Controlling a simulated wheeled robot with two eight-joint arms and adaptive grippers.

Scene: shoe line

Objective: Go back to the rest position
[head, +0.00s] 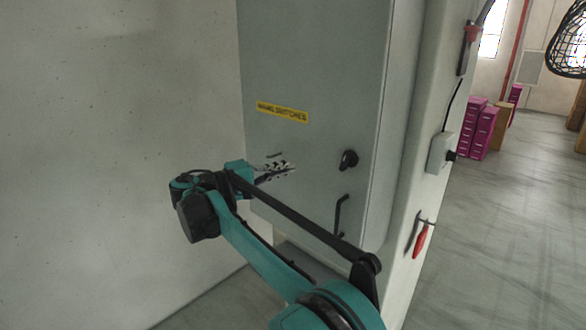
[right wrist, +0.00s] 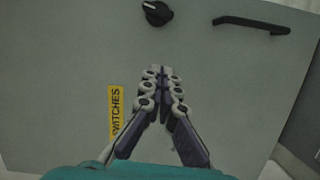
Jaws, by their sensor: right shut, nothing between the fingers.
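My right gripper (head: 278,170) is shut and empty in front of the grey cabinet door (head: 315,70). In the right wrist view its fingertips (right wrist: 161,72) meet, with the door surface behind them. A gap to the door is hard to judge. My left gripper is in neither view.
The door carries a yellow label (head: 282,112), a black rotary knob (head: 348,160) and a black handle (head: 340,215). A white wall (head: 120,120) stands close on the left. A red-handled tool (head: 420,240) hangs on the right pillar. Open floor (head: 510,250) and magenta boxes (head: 485,132) lie beyond.

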